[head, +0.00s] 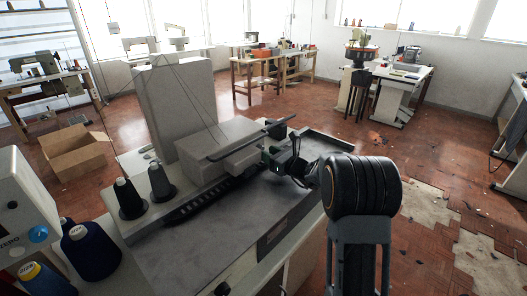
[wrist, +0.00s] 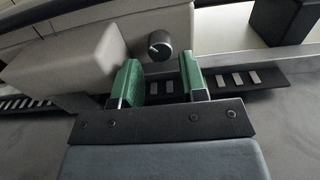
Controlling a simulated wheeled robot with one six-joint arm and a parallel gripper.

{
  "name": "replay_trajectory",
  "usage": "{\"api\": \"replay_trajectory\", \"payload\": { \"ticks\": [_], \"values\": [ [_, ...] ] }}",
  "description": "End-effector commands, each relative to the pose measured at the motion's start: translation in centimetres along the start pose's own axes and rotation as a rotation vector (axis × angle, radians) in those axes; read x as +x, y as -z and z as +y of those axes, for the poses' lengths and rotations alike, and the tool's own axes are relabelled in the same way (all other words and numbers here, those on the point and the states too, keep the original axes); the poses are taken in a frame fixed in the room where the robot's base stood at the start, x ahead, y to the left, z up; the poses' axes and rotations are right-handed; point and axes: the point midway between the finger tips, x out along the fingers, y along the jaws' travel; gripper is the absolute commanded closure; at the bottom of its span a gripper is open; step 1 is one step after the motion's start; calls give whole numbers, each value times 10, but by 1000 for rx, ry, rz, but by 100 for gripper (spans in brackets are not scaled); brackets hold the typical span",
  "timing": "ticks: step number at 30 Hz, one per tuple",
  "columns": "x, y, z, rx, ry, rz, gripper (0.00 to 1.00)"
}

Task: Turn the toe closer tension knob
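A small round dark knob (wrist: 159,45) with a pale mark on its face shows in the wrist view, on the light machine body. It sits just beyond the gap between my fingertips. My gripper (wrist: 160,68) has two green fingers, spread apart with nothing between them. The left finger is close to a pale block of the machine. I cannot tell whether it touches it. In the head view my gripper (head: 268,158) is at the right end of the grey machine (head: 225,143), low over its table. The knob cannot be made out there.
Black and dark blue thread cones (head: 94,252) stand at the left. A white unit with a blue knob (head: 38,233) is at the left edge. A dark slotted rail (wrist: 235,80) runs behind my fingers. The grey tabletop (head: 215,232) in front is clear.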

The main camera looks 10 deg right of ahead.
Motion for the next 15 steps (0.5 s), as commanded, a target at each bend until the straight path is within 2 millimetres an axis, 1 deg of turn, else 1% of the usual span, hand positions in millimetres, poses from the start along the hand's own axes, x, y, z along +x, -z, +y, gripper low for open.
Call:
{"api": "replay_trajectory", "payload": {
  "ticks": [1, 3, 6, 10, 15],
  "values": [
    [7, 0, 0, 0, -1, 1, 61],
    [14, 0, 0, 1, -1, 0, 61],
    [22, 0, 0, 1, -1, 0, 61],
    [27, 0, 0, 1, 0, 0, 61],
    [28, 0, 0, 1, 0, 0, 61]
  ]
}}
